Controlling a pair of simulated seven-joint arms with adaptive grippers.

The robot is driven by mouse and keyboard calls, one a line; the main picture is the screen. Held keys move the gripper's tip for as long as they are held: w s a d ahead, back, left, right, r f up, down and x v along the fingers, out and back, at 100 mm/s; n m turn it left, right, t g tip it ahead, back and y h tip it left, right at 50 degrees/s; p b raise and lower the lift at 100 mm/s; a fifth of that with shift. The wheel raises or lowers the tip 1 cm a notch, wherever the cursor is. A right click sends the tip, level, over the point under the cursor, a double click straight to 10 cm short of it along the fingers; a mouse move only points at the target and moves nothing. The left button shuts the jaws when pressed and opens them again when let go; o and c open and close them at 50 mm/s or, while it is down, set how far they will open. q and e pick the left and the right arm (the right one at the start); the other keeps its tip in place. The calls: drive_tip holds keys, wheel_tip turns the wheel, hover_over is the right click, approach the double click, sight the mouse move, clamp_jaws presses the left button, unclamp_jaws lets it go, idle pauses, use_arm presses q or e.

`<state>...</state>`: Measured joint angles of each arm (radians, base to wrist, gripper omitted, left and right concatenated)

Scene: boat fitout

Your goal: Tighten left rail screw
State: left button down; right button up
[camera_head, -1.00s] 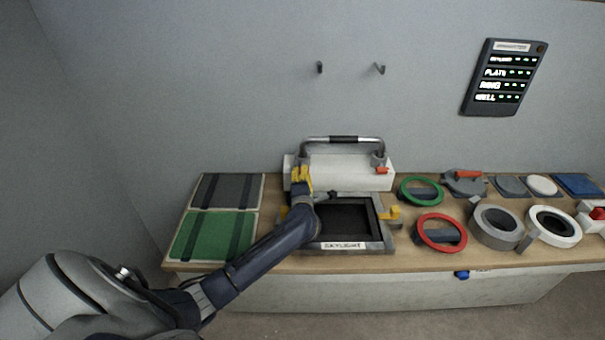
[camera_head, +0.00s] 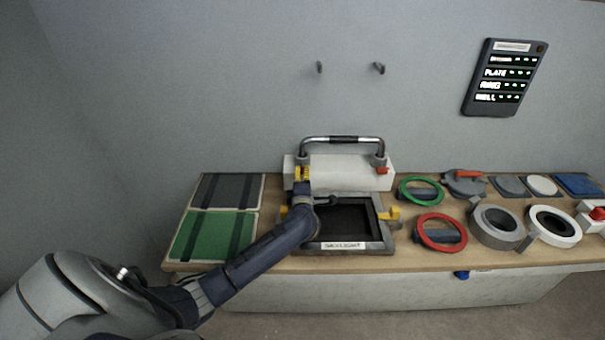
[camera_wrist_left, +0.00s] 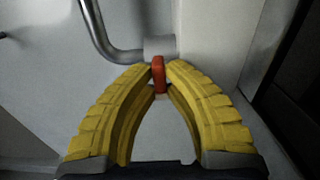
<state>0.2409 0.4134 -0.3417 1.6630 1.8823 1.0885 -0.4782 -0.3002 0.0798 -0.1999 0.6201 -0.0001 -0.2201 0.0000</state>
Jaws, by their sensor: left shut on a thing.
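A metal handrail (camera_head: 342,139) with a dark middle grip stands on a white block (camera_head: 340,174) at the back of the bench. My left gripper (camera_head: 302,172), with yellow fingers, is at the foot of the rail's left post. In the left wrist view the fingertips (camera_wrist_left: 159,68) are shut on a red screw handle (camera_wrist_left: 159,76) just beside the grey collar (camera_wrist_left: 159,47) of the rail. In the head view the fingers hide this left screw. The right screw's red handle (camera_head: 381,170) shows at the right post. My right gripper is not in view.
A framed skylight (camera_head: 343,246) lies in front of the block, under my left arm. Green (camera_head: 213,235) and dark panels lie at left. A green ring (camera_head: 421,191), a red ring (camera_head: 441,232) and several round fittings fill the right side. A display (camera_head: 504,78) hangs on the wall.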

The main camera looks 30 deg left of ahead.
use_arm(q)
drive_tip(key=c, duration=1.5)
unclamp_jaws()
drive_tip(key=shift+o, duration=0.2)
drive_tip(key=shift+s, duration=0.1)
drive_tip(key=v, duration=1.1)
drive_tip(key=shift+s+d, duration=0.25)
drive_tip(key=shift+s, duration=0.1)
drive_tip(key=shift+r, duration=0.1)
